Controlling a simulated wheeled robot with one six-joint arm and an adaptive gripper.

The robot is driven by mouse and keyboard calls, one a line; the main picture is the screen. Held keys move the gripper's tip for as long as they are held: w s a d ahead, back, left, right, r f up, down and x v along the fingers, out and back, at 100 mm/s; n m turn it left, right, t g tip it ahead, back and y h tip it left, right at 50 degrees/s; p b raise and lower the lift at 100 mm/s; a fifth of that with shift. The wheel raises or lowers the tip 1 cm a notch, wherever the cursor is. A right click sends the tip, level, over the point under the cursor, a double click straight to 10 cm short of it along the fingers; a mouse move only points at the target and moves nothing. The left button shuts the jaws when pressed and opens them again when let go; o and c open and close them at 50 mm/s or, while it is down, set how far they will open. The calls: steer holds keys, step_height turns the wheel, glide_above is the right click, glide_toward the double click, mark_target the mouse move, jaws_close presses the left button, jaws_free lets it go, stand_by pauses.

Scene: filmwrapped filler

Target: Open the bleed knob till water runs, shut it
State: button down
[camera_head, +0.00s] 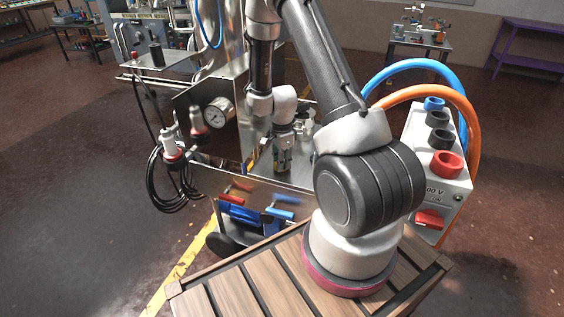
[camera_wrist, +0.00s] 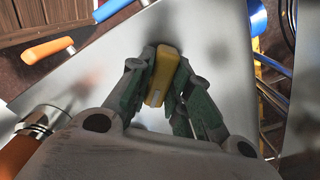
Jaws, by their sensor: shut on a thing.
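A small yellow block-shaped part (camera_wrist: 163,72), which looks like the bleed knob, stands out over a grey metal surface (camera_wrist: 225,55) in the wrist view. My gripper (camera_wrist: 158,82) is shut on it, with a dark green-grey finger on each side. In the head view my gripper (camera_head: 283,158) points down at the metal cart (camera_head: 262,190), and the knob is too small and covered to make out clearly. I cannot make out any running water in either view.
Red and blue handles (camera_head: 284,198) stick out at the cart's front. A control box (camera_head: 435,185) with blue and orange hoses stands at the right. A slatted wooden top (camera_head: 225,292) is in front.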

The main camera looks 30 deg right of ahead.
steer(key=n, duration=0.4)
steer(key=shift+n, duration=0.3)
steer(key=n, duration=0.9)
steer(key=shift+n, duration=2.1)
steer(key=c, duration=1.3)
jaws_free()
